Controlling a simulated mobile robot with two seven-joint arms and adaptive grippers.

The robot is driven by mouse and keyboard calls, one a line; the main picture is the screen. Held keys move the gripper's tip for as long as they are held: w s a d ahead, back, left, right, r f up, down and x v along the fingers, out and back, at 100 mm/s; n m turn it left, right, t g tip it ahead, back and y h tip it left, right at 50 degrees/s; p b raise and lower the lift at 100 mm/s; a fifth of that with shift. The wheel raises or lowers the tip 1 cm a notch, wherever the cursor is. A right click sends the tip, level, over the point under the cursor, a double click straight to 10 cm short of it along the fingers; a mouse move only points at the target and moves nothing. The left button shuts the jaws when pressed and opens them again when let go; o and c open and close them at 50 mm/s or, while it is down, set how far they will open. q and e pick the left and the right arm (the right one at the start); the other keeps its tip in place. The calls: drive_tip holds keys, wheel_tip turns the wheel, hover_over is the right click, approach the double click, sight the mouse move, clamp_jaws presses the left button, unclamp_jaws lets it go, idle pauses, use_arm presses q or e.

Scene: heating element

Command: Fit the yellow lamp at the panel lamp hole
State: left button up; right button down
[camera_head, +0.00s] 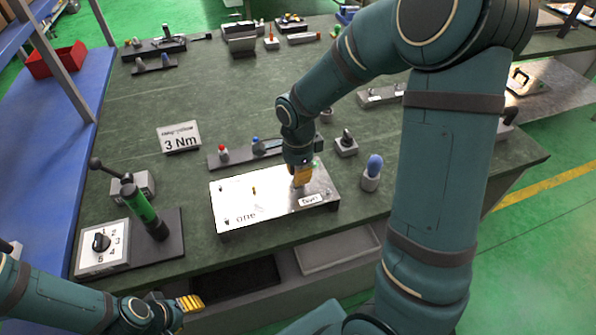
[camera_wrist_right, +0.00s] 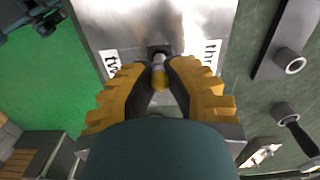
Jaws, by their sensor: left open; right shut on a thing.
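The metal panel (camera_head: 240,203) lies on the bench in the middle of the head view, with printed labels. My right gripper (camera_head: 302,177) points down over its right part. In the right wrist view my right gripper (camera_wrist_right: 163,66) is shut on the yellow lamp (camera_wrist_right: 160,77). The lamp's pale end points to a dark square spot (camera_wrist_right: 159,50) on the panel, between two labels. I cannot tell whether the end is inside it. My left gripper (camera_head: 189,302) is empty and open, low at the left, in front of the bench.
A holder with a red-topped and a blue-topped piece (camera_head: 222,155) stands behind the panel. A blue-topped piece in a grey holder (camera_head: 372,172) stands right of it. A green-handled tool (camera_head: 137,202) and a numbered dial box (camera_head: 102,243) are at left.

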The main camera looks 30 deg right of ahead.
drive_tip(key=shift+f+b, duration=1.05)
drive_tip(key=shift+f, duration=0.25)
drive_tip(key=c, duration=1)
unclamp_jaws()
drive_tip(key=shift+o, duration=0.2)
drive_tip(key=shift+r, duration=0.15)
wheel_tip(320, 180, up, 12)
drive_tip(key=shift+f, duration=0.1)
